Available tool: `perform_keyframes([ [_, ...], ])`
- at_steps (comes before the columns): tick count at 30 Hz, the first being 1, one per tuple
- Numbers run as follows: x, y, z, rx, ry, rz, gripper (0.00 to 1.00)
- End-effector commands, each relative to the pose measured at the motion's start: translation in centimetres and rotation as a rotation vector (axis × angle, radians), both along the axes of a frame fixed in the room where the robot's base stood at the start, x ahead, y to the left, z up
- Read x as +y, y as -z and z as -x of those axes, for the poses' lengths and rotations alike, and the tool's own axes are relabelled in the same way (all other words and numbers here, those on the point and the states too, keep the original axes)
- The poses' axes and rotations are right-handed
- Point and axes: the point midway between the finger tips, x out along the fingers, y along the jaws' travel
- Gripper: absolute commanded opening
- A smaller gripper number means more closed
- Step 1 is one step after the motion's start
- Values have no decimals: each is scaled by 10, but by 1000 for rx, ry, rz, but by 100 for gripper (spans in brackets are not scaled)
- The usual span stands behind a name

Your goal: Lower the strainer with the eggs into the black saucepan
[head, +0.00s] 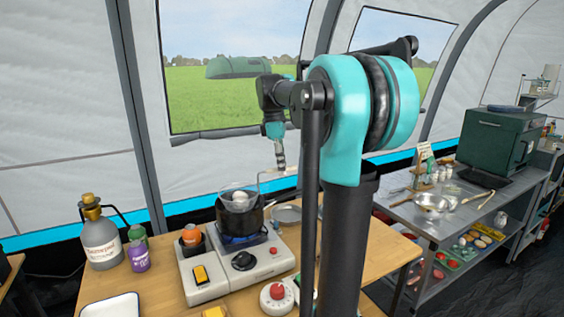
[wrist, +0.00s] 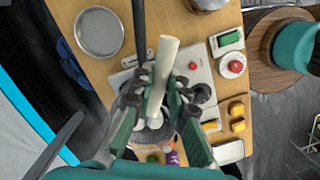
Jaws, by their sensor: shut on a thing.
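The black saucepan (head: 236,220) stands upright on the lit stove (head: 250,262), with a blue flame under it. The strainer (head: 222,192) with pale eggs (head: 240,199) is at the saucepan's mouth. The eggs show around rim height; how deep the basket sits inside is unclear. My gripper (head: 281,168) is above and right of the saucepan, shut on the strainer's pale handle. In the wrist view my gripper (wrist: 157,93) has its green fingers on both sides of the handle (wrist: 168,50). The basket is partly hidden between the fingers there.
A flask (head: 100,243), a purple can (head: 139,256) and a small dark cup with a brown egg (head: 191,236) stand left of the saucepan. A red-knobbed timer (head: 277,296) and white tray (head: 110,306) are in front.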

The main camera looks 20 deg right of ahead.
Motion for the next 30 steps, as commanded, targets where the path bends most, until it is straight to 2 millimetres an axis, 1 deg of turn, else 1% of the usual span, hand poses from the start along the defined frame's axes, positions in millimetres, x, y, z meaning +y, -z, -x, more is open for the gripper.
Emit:
perform_keyframes([
  [21,0,45,0,0,0,0,0],
  [30,0,59,0,0,0,0,0],
])
